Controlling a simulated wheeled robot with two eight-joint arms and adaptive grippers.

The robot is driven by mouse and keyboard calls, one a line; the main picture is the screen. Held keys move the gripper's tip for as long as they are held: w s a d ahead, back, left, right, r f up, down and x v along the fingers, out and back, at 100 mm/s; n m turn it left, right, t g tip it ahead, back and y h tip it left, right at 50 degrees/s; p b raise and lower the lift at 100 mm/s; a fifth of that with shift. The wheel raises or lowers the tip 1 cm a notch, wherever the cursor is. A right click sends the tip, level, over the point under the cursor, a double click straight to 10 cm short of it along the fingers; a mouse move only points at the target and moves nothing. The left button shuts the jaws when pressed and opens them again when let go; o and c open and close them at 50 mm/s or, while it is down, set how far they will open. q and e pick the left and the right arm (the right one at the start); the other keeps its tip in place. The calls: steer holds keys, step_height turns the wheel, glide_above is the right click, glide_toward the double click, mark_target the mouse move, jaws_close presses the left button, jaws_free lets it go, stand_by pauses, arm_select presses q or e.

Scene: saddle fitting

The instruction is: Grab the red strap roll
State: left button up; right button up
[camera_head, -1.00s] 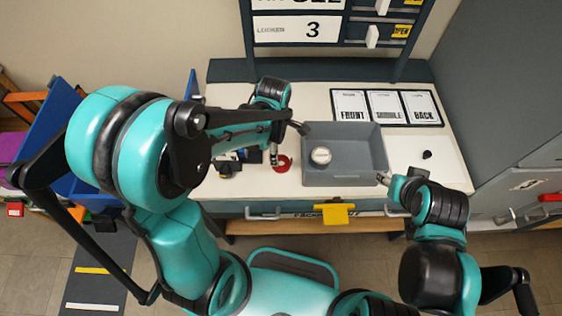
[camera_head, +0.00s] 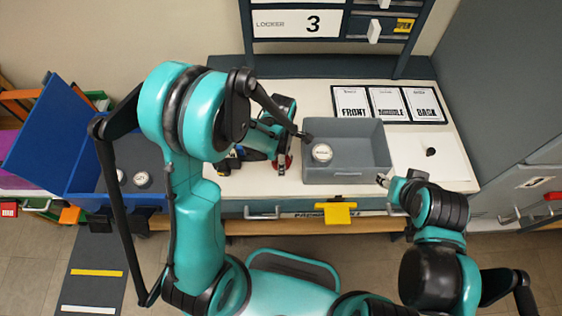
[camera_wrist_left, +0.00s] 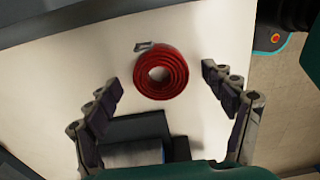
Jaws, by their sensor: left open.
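The red strap roll (camera_wrist_left: 161,73) lies flat on the white tabletop in the left wrist view, coiled, with a metal buckle end at its upper left. In the head view only a bit of the red roll (camera_head: 289,160) shows beside my left gripper (camera_head: 282,168), which hides most of it. My left gripper (camera_wrist_left: 165,100) is open, its two fingers spread on either side below the roll, with nothing between them touching. My right gripper (camera_head: 384,180) is at the right front of the table, beside the grey bin; its fingers are too small to judge.
A grey bin (camera_head: 347,174) holding a white round roll (camera_head: 322,152) stands right of the strap. A dark and blue object (camera_wrist_left: 135,128) lies close to the strap. Three cards (camera_head: 388,104) lie at the back. A blue bin (camera_head: 80,180) is at the left.

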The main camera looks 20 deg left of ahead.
arm_select(q)
steer(key=c, duration=1.3)
steer(key=shift+c, duration=0.2)
